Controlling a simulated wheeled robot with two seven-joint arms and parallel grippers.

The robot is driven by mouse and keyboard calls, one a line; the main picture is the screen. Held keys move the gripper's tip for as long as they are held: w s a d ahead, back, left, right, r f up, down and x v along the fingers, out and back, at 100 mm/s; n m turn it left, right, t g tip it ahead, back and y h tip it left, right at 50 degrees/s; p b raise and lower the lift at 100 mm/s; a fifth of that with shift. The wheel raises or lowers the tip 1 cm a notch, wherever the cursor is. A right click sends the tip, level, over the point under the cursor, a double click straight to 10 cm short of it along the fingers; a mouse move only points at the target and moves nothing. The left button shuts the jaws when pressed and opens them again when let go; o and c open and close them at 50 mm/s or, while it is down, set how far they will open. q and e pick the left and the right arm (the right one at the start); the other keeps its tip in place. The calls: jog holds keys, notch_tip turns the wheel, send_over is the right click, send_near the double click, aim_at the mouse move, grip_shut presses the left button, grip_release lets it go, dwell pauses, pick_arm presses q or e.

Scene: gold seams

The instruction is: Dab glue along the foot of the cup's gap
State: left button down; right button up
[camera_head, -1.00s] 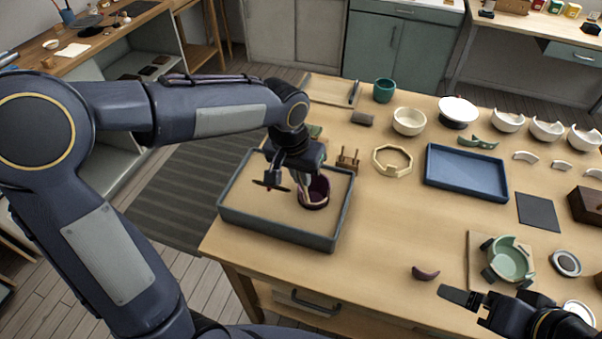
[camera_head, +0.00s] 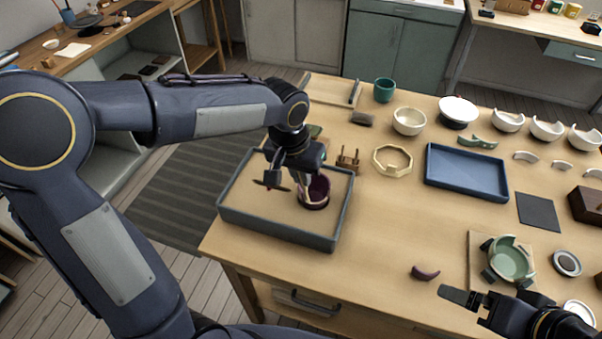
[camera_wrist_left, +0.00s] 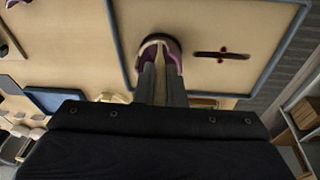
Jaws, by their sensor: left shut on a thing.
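The dark purple cup (camera_head: 318,190) stands in the sand-filled grey tray (camera_head: 228,212). It also shows in the left wrist view (camera_wrist_left: 175,60), with its wall around the fingertips. My left gripper (camera_head: 305,196) points down at the cup. It is shut on a thin pale tool (camera_wrist_left: 160,50), whose tip is at the cup; I cannot tell if it touches the wall. A dark purple curved shard (camera_head: 425,273) lies on the table near the front edge. My right gripper (camera_head: 462,297) is low at the right, apart from the cup; its jaw opening is unclear.
A dark stick with red marks (camera_wrist_left: 222,55) is in the tray beside the cup. A small brown rack (camera_head: 348,159), an octagonal ring (camera_head: 393,160) and a blue tray (camera_head: 467,173) are to the right. A green cup (camera_head: 511,260) sits among dark blocks. The table's middle is clear.

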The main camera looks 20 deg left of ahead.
pick_arm(q)
jog(key=shift+d+r, duration=0.1)
jog(key=shift+r, duration=0.05)
jog(key=shift+w+d+r, duration=0.1)
jog(key=shift+w+d, duration=0.05)
jog(key=shift+d, duration=0.35)
jog(key=shift+w+d+r, duration=0.1)
jog(key=shift+d, duration=0.35)
jog(key=shift+f, duration=0.45)
dwell(0.5)
jog(key=shift+r, duration=0.25)
jog(key=shift+w, duration=0.1)
jog(key=shift+w+d+r, duration=0.1)
jog(key=shift+w+d, duration=0.5)
jog(key=shift+d, duration=0.1)
jog(key=shift+f, duration=0.35)
dwell(1.0)
